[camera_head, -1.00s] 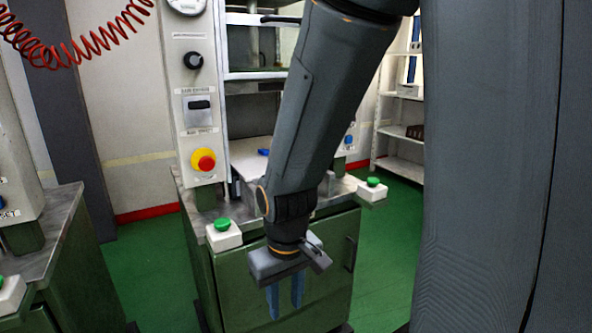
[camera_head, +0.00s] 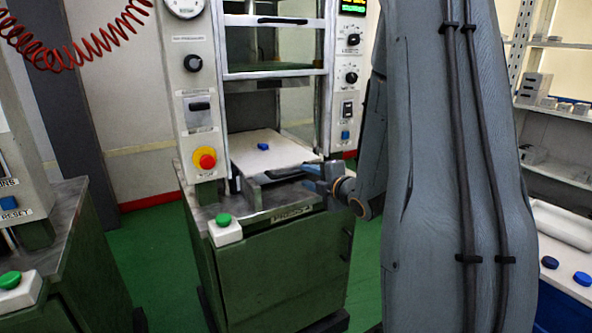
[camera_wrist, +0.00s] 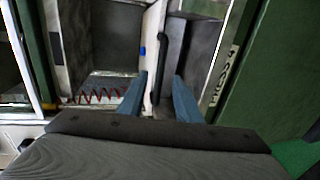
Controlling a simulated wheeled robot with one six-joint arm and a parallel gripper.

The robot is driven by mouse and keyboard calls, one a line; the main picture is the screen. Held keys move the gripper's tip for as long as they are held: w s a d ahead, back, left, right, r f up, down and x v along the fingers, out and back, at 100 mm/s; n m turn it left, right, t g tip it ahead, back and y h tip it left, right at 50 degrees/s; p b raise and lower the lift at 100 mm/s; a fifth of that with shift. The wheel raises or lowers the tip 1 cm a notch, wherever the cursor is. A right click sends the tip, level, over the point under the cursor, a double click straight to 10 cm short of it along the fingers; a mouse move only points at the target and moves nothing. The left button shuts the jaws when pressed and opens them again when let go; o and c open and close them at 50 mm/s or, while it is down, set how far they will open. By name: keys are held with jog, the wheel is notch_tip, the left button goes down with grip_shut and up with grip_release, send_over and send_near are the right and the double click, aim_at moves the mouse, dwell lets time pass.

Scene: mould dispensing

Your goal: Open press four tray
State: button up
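The press four tray (camera_head: 278,150) is a pale flat plate inside the press, with a small blue object (camera_head: 263,146) on top. In the wrist view the tray (camera_wrist: 152,48) shows as a pale strip, with its dark bar handle (camera_wrist: 163,58) in front. My gripper (camera_head: 308,170) is at the front right edge of the tray. In the wrist view my gripper (camera_wrist: 159,77) has its two blue fingers apart, with the handle's near end between the fingertips. I cannot tell whether the fingers touch the handle. A "PRESS 4" label (camera_wrist: 223,78) shows on the right.
The press panel (camera_head: 197,95) has a red and yellow emergency button (camera_head: 204,158). A green button box (camera_head: 224,229) stands on the front left corner of the green cabinet (camera_head: 285,275). Another machine (camera_head: 60,235) stands at left. Shelves (camera_head: 555,110) are at right.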

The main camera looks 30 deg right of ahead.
aim_at(297, 172)
jog(key=p+x, duration=0.1)
jog(key=x, duration=0.6)
jog(key=shift+w+p, duration=0.3)
jog(key=shift+p, duration=0.05)
jog(key=shift+c, duration=0.5)
grip_shut()
